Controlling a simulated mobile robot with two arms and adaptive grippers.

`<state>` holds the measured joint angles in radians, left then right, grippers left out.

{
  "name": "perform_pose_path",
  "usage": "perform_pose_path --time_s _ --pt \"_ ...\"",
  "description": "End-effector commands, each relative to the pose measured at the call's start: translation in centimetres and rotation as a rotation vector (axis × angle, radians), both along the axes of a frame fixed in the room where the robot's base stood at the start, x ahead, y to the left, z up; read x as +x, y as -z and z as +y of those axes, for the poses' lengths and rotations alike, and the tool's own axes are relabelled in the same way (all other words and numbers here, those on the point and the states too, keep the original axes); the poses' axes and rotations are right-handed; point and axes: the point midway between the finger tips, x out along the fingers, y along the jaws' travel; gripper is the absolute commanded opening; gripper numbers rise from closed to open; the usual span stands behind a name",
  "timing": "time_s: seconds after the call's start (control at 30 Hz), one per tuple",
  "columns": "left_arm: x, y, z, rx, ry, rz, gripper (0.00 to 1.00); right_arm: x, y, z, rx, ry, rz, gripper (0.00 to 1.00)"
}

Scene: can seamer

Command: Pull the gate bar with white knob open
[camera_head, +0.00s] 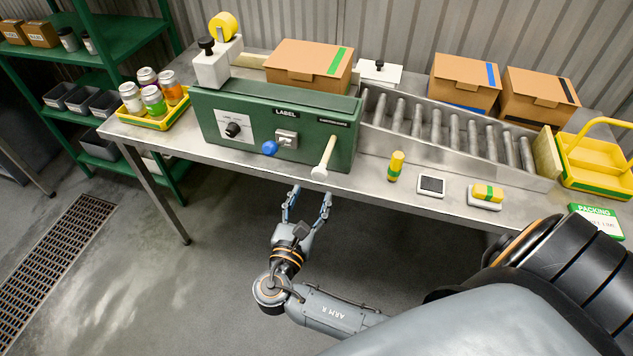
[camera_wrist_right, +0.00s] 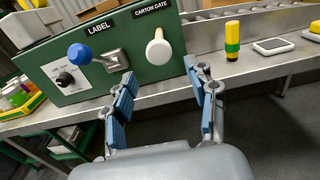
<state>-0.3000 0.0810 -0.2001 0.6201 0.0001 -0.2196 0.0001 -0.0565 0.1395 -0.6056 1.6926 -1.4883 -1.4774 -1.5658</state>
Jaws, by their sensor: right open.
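The gate bar (camera_head: 327,152) is a pale rod sticking out of the front of the green machine box (camera_head: 220,118), with a round white knob (camera_head: 319,172) at its near end. In the right wrist view, the white knob (camera_wrist_right: 158,52) sits under the "CARTON GATE" label. My right gripper (camera_head: 309,196) is open and empty, just in front of and below the knob, fingers pointing toward the box. In the wrist view, its blue-padded fingers (camera_wrist_right: 160,82) are spread to either side below the knob, not touching it. My left gripper is not in view.
A blue knob (camera_head: 270,147) and a metal latch plate (camera_head: 286,140) are on the box left of the gate bar. A yellow-green bottle (camera_head: 396,166) and a small scale-like device (camera_head: 431,185) stand right, before the roller conveyor (camera_head: 440,125). The table's front edge is near my gripper.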

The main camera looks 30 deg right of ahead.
Motion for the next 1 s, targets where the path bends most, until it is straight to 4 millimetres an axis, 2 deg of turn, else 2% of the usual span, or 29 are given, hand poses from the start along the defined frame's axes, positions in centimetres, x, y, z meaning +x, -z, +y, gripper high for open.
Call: perform_pose_path --time_s 0.1,0.3,0.9,1.0 --pt "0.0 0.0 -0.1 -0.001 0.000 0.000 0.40 -1.6 0.1 1.9 0.003 -0.001 0.003 0.57" --pt "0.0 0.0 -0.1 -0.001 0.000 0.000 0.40 -3.1 0.0 3.7 0.002 0.000 0.001 0.57" --pt "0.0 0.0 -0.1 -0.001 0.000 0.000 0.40 -3.5 0.0 4.1 -0.001 0.000 -0.001 0.57" --pt "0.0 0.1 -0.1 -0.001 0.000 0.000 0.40 -3.4 0.8 4.0 0.013 -0.008 0.010 0.57"
